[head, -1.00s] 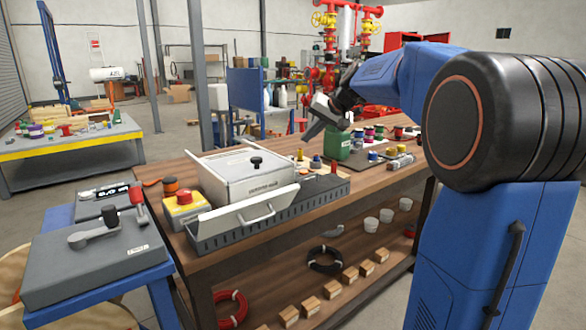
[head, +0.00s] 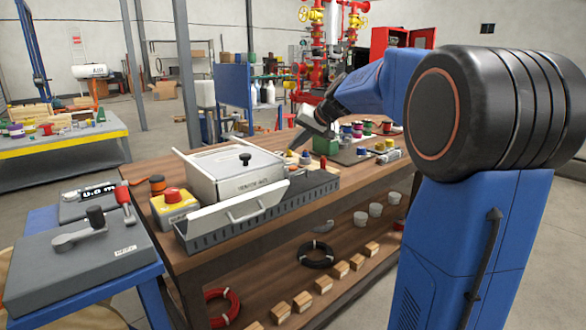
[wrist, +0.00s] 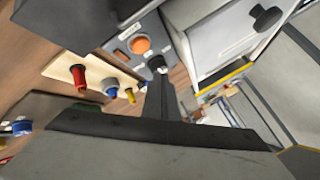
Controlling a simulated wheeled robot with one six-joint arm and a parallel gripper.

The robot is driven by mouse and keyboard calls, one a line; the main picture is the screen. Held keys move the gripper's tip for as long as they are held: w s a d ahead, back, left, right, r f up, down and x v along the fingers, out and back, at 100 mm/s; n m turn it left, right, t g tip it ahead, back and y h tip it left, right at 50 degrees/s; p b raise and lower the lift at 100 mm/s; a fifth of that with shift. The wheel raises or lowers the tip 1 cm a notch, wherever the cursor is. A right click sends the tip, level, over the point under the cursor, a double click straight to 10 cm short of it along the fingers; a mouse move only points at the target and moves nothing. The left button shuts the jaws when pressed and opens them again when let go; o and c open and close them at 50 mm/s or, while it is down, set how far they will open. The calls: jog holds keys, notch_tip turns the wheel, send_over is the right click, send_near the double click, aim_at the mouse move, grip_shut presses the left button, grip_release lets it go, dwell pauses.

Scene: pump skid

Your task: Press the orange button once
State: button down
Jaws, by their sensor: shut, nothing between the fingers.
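The orange button (wrist: 141,45) is a round cap on a grey panel (wrist: 120,40) in the wrist view. A black knob (wrist: 157,62) sits beside it on the same panel. My gripper (wrist: 160,80) is shut and empty, its fingers reaching up the picture toward the panel. The fingertips show close to the black knob, below and right of the orange button; I cannot tell whether they touch anything. In the head view my gripper (head: 297,144) points down behind the white box (head: 235,177). The orange button cannot be made out there.
A wooden board (wrist: 92,75) with red, blue and yellow pegs lies left of the panel in the wrist view. The white box with a black knob stands close on the right. A red mushroom button (head: 174,195) on a yellow housing is at the bench's left end.

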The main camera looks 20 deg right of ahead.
aim_at(296, 168)
jog(key=shift+f, duration=2.05)
jog(key=shift+f, duration=0.2)
dwell(0.4)
jog(key=shift+f, duration=0.25)
jog(key=shift+f, duration=0.5)
dwell(1.1)
jog(key=shift+r, duration=0.95)
jog(key=shift+r, duration=0.15)
jog(key=shift+r, duration=2.35)
